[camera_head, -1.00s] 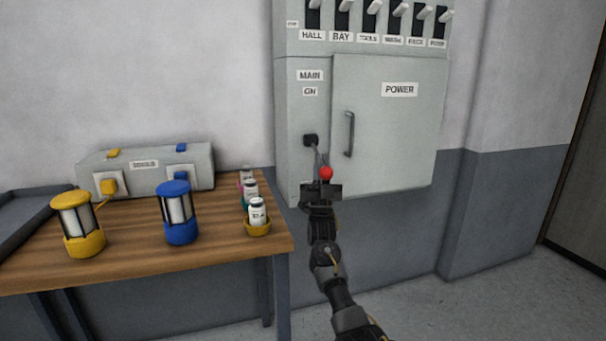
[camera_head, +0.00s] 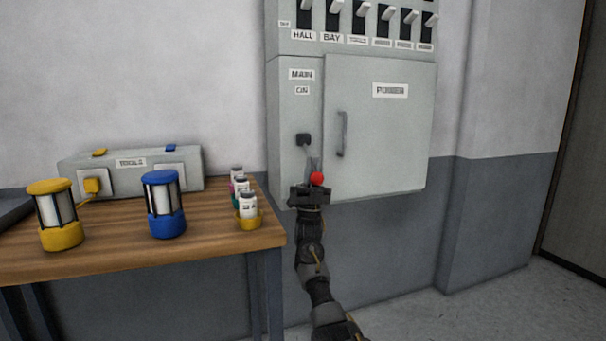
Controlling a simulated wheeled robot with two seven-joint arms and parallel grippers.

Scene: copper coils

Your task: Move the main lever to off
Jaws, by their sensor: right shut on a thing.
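The main lever (camera_head: 317,179) is on the left part of the grey power box, under the labels "MAIN" (camera_head: 301,74) and "ON" (camera_head: 302,90). Its dark pivot block (camera_head: 303,139) sits on the box front, and the lever points downward and out to a red ball knob. My right gripper (camera_head: 312,175) comes up from below and is shut on the lever near the red knob. The fingers partly hide the lever's rod. My left gripper is not in view.
The power box door (camera_head: 385,130) with its vertical handle (camera_head: 342,134) is just right of the lever. A row of labelled switches (camera_head: 360,15) is above. At left, a wooden table (camera_head: 120,250) holds a yellow lantern (camera_head: 57,238), a blue lantern (camera_head: 165,222) and small bottles (camera_head: 248,206).

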